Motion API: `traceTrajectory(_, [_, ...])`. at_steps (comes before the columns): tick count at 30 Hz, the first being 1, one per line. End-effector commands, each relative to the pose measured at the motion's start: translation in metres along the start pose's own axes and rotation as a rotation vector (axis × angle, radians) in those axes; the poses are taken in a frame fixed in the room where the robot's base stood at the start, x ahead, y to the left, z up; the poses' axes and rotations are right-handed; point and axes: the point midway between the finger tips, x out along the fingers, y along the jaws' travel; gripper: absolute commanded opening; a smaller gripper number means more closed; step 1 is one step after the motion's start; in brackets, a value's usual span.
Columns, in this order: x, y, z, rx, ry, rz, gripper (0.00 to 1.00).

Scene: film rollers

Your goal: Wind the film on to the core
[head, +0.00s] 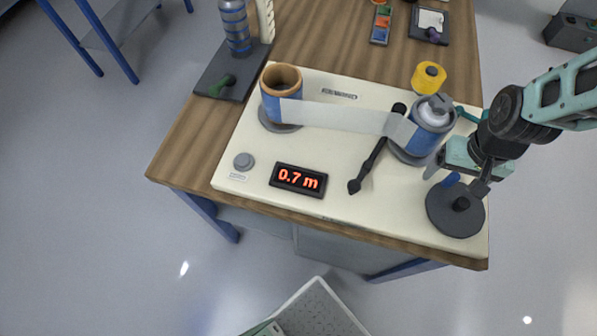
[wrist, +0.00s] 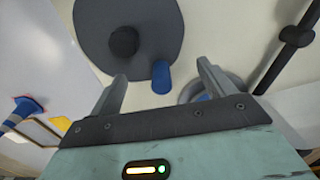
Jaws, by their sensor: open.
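A brown tube-like core (head: 282,82) with a blue band stands on a round base at the left of the cream board. A pale, see-through film strip (head: 340,117) runs from it to a blue roll (head: 432,128) with a grey top at the right. A dark crank disc (head: 456,212) with a black hub lies at the board's front right. Its blue handle (wrist: 161,78) stands near the disc's edge. My gripper (head: 459,180) is open over the disc, and in the wrist view the handle shows between its fingertips (wrist: 161,72). I cannot tell whether they touch it.
A dark rod-like lever (head: 368,168) lies across the board beside the blue roll. A display (head: 298,180) reads 0.7 m, with a grey button (head: 244,160) to its left. A yellow roll (head: 429,77) stands behind. Bottle, trays and a clamp-like green item (head: 222,85) sit farther back.

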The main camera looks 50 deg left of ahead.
Motion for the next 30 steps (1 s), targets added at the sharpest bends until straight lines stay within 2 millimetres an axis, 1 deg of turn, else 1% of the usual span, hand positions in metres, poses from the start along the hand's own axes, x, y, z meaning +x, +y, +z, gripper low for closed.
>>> traceTrajectory(1, [-0.006, 0.000, 0.000, 0.000, 0.000, 0.000, 0.82])
traceTrajectory(6, [-0.020, 0.000, 0.000, 0.000, 0.001, 0.000, 0.82])
traceTrajectory(24, [-0.065, 0.000, 0.000, 0.000, 0.000, 0.000, 0.82])
traceTrajectory(30, [-0.067, 0.000, 0.000, 0.000, 0.000, 0.000, 0.82])
